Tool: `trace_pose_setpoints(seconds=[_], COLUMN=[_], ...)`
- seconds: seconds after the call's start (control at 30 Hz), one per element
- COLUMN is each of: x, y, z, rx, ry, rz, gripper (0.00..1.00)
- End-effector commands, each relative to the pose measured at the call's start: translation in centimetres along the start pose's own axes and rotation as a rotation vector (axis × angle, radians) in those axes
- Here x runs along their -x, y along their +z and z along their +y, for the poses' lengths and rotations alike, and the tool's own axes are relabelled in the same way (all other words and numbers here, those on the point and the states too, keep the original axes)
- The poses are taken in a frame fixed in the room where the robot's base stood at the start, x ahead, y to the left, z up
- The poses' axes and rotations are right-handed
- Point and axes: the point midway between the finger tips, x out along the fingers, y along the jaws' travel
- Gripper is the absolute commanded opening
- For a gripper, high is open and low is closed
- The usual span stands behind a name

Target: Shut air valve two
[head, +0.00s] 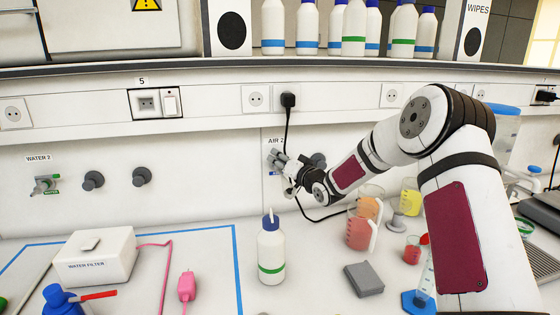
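The "AIR 2" label (275,141) is on the white wall panel in the middle of the head view. My gripper (277,160) is just below this label, close to the panel. Air valve two is mostly or wholly hidden behind my gripper, so I cannot tell its handle position. A small blue mark (273,173) shows beside the gripper. I cannot tell whether the fingers touch the valve, or whether they are open or shut.
A white bottle with a green band (271,250) stands on the bench below my gripper. Beakers with orange liquid (359,232) stand under my arm. A black cable (288,130) hangs near the gripper. A water valve (45,184) and grey knobs (93,180) are at left.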

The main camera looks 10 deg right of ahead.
Motion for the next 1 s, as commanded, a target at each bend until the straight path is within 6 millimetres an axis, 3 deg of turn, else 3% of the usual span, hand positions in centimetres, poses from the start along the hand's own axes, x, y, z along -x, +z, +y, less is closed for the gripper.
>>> trace_pose_setpoints(seconds=[0.2, 0.33, 1.0], x=[0.0, 0.01, -0.09], y=[0.03, 0.03, -0.04], z=[-0.01, -0.01, 0.38], rx=[0.0, 0.0, 0.002], ry=[0.0, 0.0, -0.093], rz=[-0.001, -0.001, -0.061], gripper=[0.27, 0.0, 0.0])
